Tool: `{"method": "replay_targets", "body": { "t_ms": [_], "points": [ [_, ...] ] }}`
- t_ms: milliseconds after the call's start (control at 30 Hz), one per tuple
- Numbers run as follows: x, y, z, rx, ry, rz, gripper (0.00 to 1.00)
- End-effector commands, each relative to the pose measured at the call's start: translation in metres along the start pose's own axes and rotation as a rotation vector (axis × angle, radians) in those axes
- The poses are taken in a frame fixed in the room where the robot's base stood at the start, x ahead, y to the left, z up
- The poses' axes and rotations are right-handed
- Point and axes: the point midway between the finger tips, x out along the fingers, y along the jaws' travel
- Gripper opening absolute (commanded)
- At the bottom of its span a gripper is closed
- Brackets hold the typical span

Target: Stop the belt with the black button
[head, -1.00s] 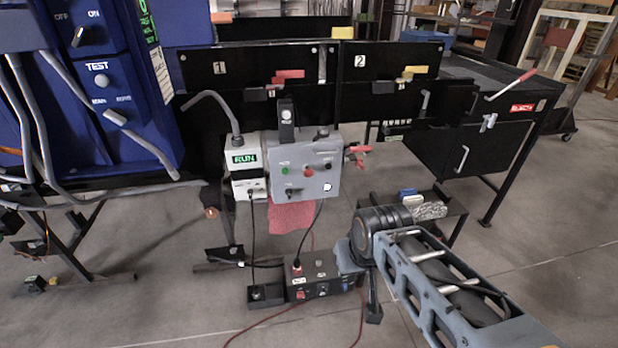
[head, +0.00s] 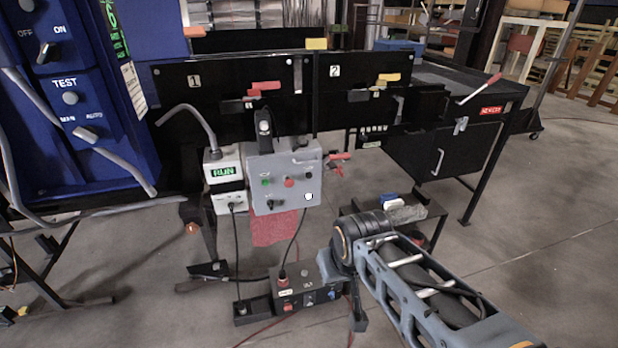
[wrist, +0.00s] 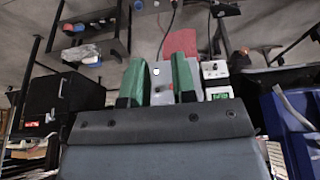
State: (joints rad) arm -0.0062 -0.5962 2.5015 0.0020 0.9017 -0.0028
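A grey control box (head: 283,192) hangs below the black panels in the head view. Its face carries a green button, a red button (head: 289,182), a small black button (head: 308,175) at upper right, a dark knob (head: 271,203) at lower left and a white round spot (head: 309,196). In the wrist view, my gripper (wrist: 159,66) has two green fingers standing apart with nothing held between them. The control box (wrist: 162,97) shows beyond and between them, partly hidden. I cannot make out the black button there. The fingers cannot be made out in the head view.
A white unit with a lit RUN display (head: 222,172) adjoins the box's left side. A red cloth (head: 274,228) hangs below. A low box with buttons (head: 304,290) and cables are on the floor. A small dark shelf (head: 425,212) stands at right. Open floor lies farther right.

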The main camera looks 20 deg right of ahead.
Motion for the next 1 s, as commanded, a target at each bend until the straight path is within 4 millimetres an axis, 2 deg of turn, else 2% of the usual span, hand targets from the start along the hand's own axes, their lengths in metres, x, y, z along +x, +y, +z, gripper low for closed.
{"method": "replay_targets", "body": {
  "t_ms": [33, 267, 1000],
  "points": [
    [0.0000, 0.0000, 0.0000, 0.000, 0.000, 0.000, 0.21],
    [0.0000, 0.0000, 0.0000, 0.000, 0.000, 0.000, 0.00],
    [0.0000, 0.0000, 0.0000, 0.000, 0.000, 0.000, 0.00]
  ]
}}
